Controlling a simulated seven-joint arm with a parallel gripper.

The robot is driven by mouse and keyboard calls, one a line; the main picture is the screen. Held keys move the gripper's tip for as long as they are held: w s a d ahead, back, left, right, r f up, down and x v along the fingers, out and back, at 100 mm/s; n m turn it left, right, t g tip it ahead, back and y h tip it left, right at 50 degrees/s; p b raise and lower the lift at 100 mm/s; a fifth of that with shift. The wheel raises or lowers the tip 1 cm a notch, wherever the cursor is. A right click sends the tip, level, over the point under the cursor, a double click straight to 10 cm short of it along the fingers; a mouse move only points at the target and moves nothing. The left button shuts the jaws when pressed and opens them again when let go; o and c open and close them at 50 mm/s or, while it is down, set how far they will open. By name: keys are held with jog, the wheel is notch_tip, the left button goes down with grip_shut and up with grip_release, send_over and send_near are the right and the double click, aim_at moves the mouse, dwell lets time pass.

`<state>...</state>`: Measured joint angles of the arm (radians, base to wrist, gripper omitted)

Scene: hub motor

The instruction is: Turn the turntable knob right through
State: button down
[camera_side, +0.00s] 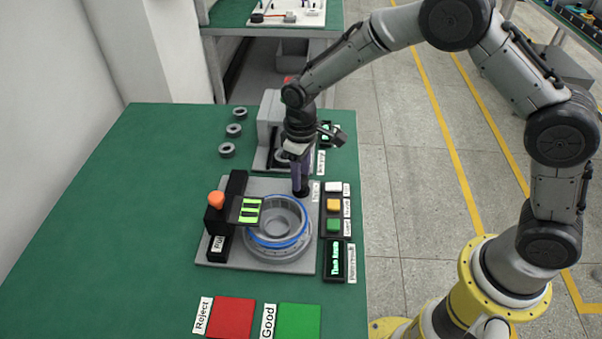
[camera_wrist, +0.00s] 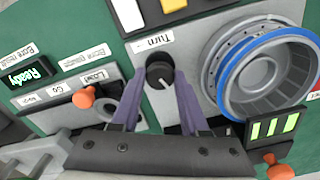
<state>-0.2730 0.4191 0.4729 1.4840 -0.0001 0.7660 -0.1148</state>
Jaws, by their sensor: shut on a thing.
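The turntable knob (camera_wrist: 160,72) is a small black round knob with a white pointer line, next to a label reading "Turn". My gripper (camera_wrist: 159,95) has its two purple fingers on either side of the knob and is shut on it. In the side view my gripper (camera_side: 301,185) points down at the back right of the grey station plate, and its fingers mostly hide the knob. The turntable (camera_side: 278,252) carries a grey hub ring with a blue band (camera_side: 275,243). It also shows at the right of the wrist view (camera_wrist: 262,72).
A black block with an orange knob (camera_side: 216,198) and green-striped panel stands left of the ring. White, yellow and green buttons (camera_side: 333,205) line the right edge. A second station stands behind. Several small rings (camera_side: 233,130) lie back left. Red (camera_side: 232,318) and green (camera_side: 298,321) pads are in front.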

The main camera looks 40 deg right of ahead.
jog(key=m, duration=0.6)
jog(key=shift+r+m, duration=0.1)
jog(key=shift+m, duration=0.3)
dwell(0.3)
jog(key=shift+c, duration=2.1)
grip_release()
notch_tip(320, 180, up, 14)
